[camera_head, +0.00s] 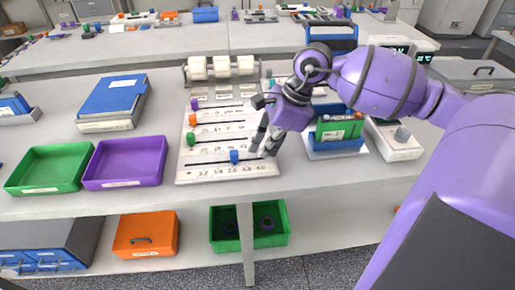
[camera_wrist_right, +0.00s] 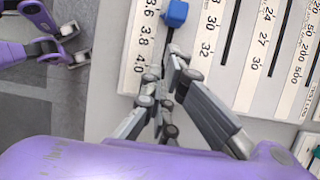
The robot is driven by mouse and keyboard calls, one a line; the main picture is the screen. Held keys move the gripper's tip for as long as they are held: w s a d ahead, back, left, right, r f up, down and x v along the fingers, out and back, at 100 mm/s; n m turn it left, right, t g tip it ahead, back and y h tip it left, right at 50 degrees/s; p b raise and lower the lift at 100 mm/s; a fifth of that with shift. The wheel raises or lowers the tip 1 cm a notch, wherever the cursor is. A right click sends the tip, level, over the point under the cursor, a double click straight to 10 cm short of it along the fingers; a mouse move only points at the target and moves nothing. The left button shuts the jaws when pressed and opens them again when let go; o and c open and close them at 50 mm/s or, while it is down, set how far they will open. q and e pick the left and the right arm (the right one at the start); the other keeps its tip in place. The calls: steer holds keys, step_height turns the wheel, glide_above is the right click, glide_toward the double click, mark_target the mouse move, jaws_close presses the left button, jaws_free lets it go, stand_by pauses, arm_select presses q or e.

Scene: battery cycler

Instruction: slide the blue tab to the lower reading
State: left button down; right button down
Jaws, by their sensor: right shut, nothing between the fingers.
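The blue tab (camera_head: 234,157) sits on the lowest slot of a white slider panel (camera_head: 182,170), a little right of the slot's middle. In the right wrist view the blue tab (camera_wrist_right: 175,13) is at the top, beside the 3.6 mark; 3.8 and 4.0 follow toward my gripper. My right gripper (camera_head: 262,146) is shut and empty, pointing down at the right end of that slot, apart from the tab. Its fingertips (camera_wrist_right: 167,85) show beside the 4.0 end. My left gripper (camera_wrist_right: 76,44) shows at the left of the wrist view, fingers apart and empty.
Green, orange and purple tabs sit on the upper slots. White rollers (camera_head: 222,66) stand behind the panel. A blue holder with a green block (camera_head: 339,128) stands right of my gripper. A purple tray (camera_head: 125,161) and a green tray (camera_head: 48,169) lie to the left.

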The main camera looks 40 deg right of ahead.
mark_target(234, 156)
steer(key=shift+w+a, duration=0.5)
steer(key=shift+a, duration=0.4)
